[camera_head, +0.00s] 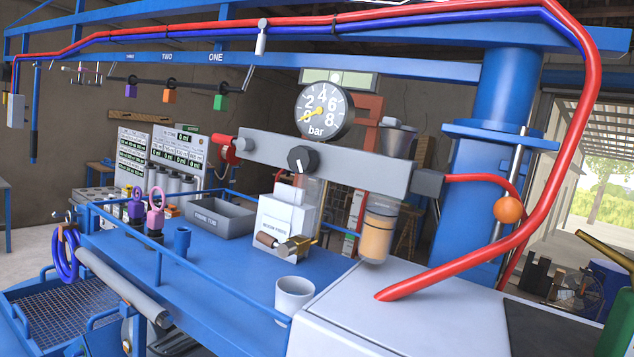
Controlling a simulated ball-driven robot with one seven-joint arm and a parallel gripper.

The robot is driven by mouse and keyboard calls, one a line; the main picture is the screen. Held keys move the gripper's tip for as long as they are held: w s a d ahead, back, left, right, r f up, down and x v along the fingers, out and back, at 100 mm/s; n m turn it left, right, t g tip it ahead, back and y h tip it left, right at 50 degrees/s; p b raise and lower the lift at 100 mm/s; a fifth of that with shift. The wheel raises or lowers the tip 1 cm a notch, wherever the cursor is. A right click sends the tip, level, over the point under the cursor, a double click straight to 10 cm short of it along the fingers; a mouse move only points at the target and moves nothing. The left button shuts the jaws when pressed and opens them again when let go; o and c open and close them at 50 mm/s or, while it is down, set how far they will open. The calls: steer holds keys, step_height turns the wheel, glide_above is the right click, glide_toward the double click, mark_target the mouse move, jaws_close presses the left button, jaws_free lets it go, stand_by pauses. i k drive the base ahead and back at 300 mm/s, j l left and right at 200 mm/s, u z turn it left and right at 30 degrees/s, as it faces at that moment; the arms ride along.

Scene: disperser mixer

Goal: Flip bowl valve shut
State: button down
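A grey air-line bar (325,163) carries a round pressure gauge (324,110) marked in bar and a black knob (301,160). A clear bowl with amber contents (378,235) hangs under the bar's right end. I cannot make out a valve lever on this bowl or tell whether one is open or shut. A small brass fitting (295,248) sticks out at the front of the white vacuum feeder (285,222), beside a brown cylinder. My gripper is not in view.
A white cup (294,292) stands near the front edge of the blue bench (225,268). A grey tub (219,218) and pink-handled tool (155,212) stand behind. A thick red hose (567,150) loops across the right, before the blue column (506,110).

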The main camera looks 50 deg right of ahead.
mark_target(284, 250)
steer(key=i+j+z, duration=0.65)
steer(key=i+j, duration=0.15)
